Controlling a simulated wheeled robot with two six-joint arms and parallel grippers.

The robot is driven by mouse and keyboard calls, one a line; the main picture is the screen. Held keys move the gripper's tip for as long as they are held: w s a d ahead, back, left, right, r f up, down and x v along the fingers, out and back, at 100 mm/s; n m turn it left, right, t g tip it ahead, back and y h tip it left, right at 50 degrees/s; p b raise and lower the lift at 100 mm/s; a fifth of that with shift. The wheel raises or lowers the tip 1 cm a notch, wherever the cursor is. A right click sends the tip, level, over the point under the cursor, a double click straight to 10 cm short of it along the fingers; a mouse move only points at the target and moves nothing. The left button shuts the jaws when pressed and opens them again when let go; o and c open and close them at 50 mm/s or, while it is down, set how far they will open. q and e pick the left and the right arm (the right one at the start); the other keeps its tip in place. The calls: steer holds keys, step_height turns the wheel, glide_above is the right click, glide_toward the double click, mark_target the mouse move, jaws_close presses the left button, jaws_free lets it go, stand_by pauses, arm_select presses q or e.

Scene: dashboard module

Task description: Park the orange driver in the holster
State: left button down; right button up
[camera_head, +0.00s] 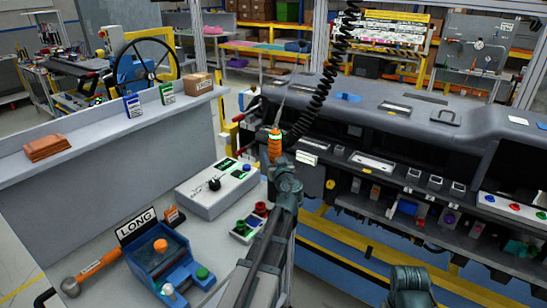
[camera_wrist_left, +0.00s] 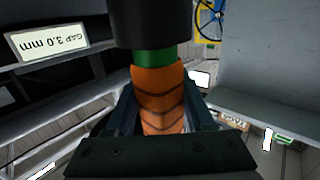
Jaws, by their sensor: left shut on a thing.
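The orange driver (camera_head: 275,145) is upright in the head view, held above the gap between the grey bench and the dashboard. Its thin upper end reaches up close to a black coiled cord. My left gripper (camera_head: 280,163) is shut on the driver from below. In the left wrist view the driver's ribbed orange grip (camera_wrist_left: 158,98) sits between the fingers of the left gripper (camera_wrist_left: 160,120), with a green band and a black cylindrical part beyond it. I cannot make out the holster for certain.
The coiled cord (camera_head: 325,85) hangs nearby.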

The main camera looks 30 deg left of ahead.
arm_select(q)
steer(key=shift+f, duration=0.1)
stand_by(0.6)
steer(key=shift+c, duration=1)
jaws_free()
steer(key=v, duration=1.3)
steer(key=shift+s+d, duration=0.3)
steer(key=shift+f, duration=0.1)
